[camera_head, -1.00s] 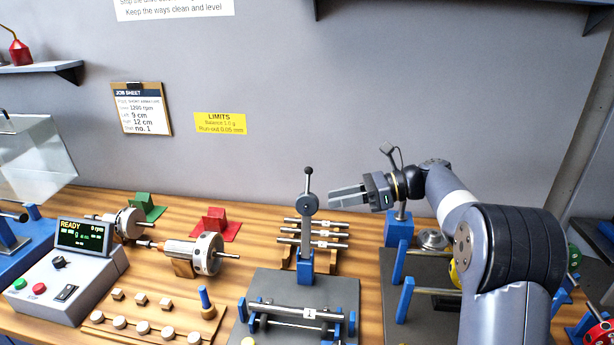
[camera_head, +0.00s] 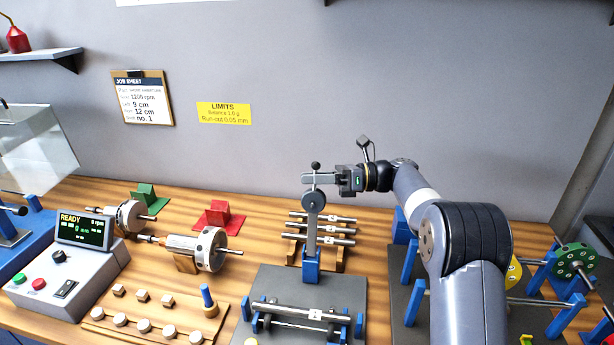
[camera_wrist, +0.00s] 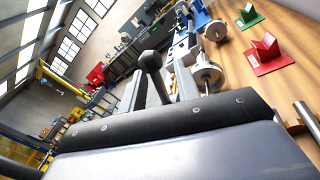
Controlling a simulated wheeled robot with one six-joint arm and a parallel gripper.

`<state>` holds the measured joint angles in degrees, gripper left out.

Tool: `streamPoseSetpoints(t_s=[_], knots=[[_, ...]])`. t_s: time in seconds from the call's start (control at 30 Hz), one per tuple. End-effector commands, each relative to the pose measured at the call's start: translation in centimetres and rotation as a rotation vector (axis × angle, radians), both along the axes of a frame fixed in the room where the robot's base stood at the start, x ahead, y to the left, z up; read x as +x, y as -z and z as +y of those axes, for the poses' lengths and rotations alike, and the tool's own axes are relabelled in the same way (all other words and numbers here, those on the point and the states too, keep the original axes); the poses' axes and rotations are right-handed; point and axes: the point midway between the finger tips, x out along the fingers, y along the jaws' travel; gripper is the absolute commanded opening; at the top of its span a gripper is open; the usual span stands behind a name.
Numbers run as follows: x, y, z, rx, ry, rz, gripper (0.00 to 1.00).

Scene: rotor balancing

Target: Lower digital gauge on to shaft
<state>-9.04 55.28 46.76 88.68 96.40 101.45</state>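The gauge (camera_head: 313,202) has a round grey head on an upright grey post with a blue foot. A short lever with a dark ball knob (camera_head: 315,165) stands up from its head. The shaft (camera_head: 290,312), with a white label, lies level on blue supports in front of the gauge, below its head. My gripper (camera_head: 312,179) reaches in from the right at the lever, just under the knob. In the wrist view the knob (camera_wrist: 150,62) sits between my two fingers, which look apart with a gap around the lever. Contact with the lever cannot be made out.
Several spare shafts (camera_head: 322,229) lie on a wooden rack behind the gauge. A control box (camera_head: 66,277) reading READY, a rotor (camera_head: 205,250) and a wooden tray of weights (camera_head: 150,325) stand to the left. A green disc (camera_head: 574,262) stands far right.

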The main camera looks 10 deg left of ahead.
Motion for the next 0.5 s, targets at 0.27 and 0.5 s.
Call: streamPoseSetpoints(t_s=[0.27,0.5], knots=[[-0.44,0.0,1.53,0.0,0.001,0.0,0.31],[-0.43,0.02,1.53,0.0,0.001,0.0,0.27]])
